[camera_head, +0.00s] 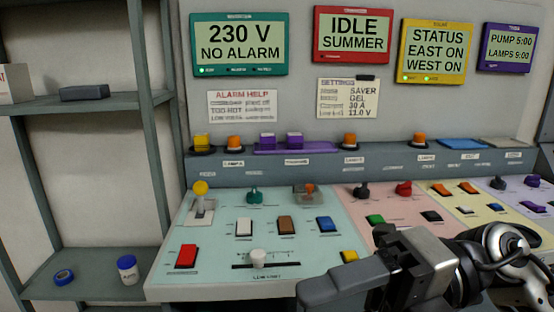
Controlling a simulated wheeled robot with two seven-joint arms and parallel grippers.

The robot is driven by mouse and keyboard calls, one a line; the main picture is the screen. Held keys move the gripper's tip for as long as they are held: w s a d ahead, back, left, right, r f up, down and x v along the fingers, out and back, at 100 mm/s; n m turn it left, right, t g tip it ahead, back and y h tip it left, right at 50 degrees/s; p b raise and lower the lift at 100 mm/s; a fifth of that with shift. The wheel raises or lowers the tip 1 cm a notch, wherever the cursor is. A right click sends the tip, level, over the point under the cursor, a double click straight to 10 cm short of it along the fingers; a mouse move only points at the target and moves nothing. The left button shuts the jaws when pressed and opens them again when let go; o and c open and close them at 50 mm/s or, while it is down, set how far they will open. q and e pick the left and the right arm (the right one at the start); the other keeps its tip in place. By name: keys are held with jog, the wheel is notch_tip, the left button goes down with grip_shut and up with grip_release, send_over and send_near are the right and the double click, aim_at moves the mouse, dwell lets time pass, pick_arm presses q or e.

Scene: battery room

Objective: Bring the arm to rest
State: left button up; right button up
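My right arm comes in from the lower right, in front of the console. Its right gripper (318,290) points left, over the front edge of the console's pale green panel (215,268). Only one dark finger block shows clearly, so I cannot tell whether the gripper is open or shut. I see nothing held in it. It hides part of the panel's front right. My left gripper is not in view.
Near the gripper are a white slider knob (258,256) and a yellow button (349,256). A red button (187,256) and a yellow-knobbed lever (201,190) stand left. Shelves (85,287) hold a jar (127,270) and a blue roll (64,277). Wall displays (240,45) hang behind.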

jog(key=w+d+m+t+y+p, duration=0.15)
jog(key=w+m+t, duration=0.25)
jog(key=m+t, duration=0.5)
jog(key=w+d+m+t+y+b, duration=0.1)
jog(key=w+m+t+y, duration=0.3)
jog(key=m+t, duration=0.5)
jog(key=w+d+f+m+t+h+p, duration=0.1)
jog(key=w+d+f+m+t+h, duration=0.15)
jog(key=f+m+h, duration=0.4)
jog(key=w+d+f+m+t+h, duration=0.1)
jog(key=d+f+m+t+h, duration=0.15)
jog(key=f+m+h, duration=0.35)
jog(key=s+d+f+m+g+h, duration=0.1)
jog(key=s+f+m+g+h, duration=0.2)
jog(key=f, duration=0.7)
jog(key=s+f+m+g+h, duration=0.3)
jog(key=s+f+m+g, duration=0.2)
jog(key=s+f, duration=0.3)
notch_tip(320, 180, down, 3)
jog(key=shift+d+r+p, duration=0.15)
jog(key=shift+d+p, duration=0.2)
